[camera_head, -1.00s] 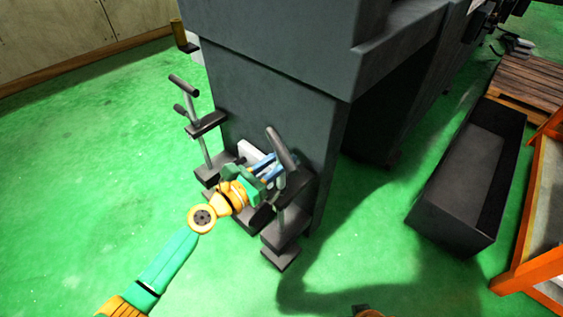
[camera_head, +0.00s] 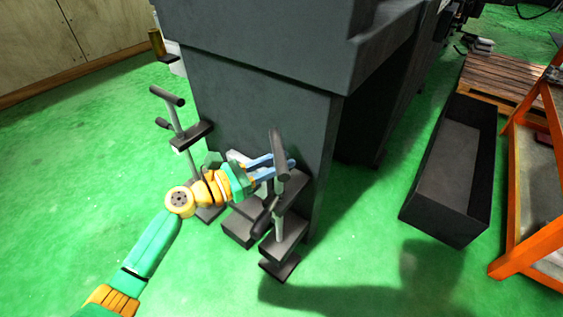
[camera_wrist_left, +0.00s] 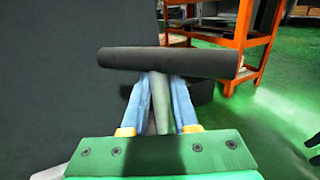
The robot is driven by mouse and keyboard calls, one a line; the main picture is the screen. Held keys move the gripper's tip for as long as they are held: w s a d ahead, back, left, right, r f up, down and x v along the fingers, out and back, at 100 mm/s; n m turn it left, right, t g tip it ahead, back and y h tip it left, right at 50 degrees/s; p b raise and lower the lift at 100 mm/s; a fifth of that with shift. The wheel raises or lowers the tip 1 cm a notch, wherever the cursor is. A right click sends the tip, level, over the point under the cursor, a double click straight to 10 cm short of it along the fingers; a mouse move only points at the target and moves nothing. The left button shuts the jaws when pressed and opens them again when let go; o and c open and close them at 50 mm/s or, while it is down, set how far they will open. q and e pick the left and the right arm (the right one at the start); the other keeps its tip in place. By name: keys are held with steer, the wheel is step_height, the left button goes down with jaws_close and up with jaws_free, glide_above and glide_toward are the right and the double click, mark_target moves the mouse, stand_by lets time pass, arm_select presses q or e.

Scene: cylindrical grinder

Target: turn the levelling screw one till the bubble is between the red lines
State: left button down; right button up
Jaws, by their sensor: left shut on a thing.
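The levelling screw at the machine's near corner has a dark crossbar handle (camera_head: 277,148) on a thin grey stem (camera_head: 279,200). My left gripper (camera_head: 286,163) reaches it from the left with its blue fingers shut at the screw, just under the crossbar. In the left wrist view the fingers close on both sides of the pale stem (camera_wrist_left: 160,105), and the crossbar (camera_wrist_left: 170,62) lies across above them. A second screw with a similar handle (camera_head: 167,96) stands further left. I cannot make out a bubble or red lines. My right gripper is not in view.
The dark grey machine body (camera_head: 265,110) rises right behind the screws. A long black bin (camera_head: 430,215) lies on the green floor to the right, beside an orange rack (camera_head: 530,235) and a wooden pallet (camera_head: 497,78). The floor at the front left is clear.

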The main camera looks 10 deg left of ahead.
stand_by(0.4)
arm_select(q)
steer(key=c, duration=0.7)
jaws_free()
steer(key=shift+d, duration=0.1)
steer(key=shift+s+a, duration=0.1)
steer(key=shift+a, duration=0.1)
steer(key=p+v, duration=0.1)
steer(key=v, duration=0.5)
steer(key=shift+s+a, duration=0.25)
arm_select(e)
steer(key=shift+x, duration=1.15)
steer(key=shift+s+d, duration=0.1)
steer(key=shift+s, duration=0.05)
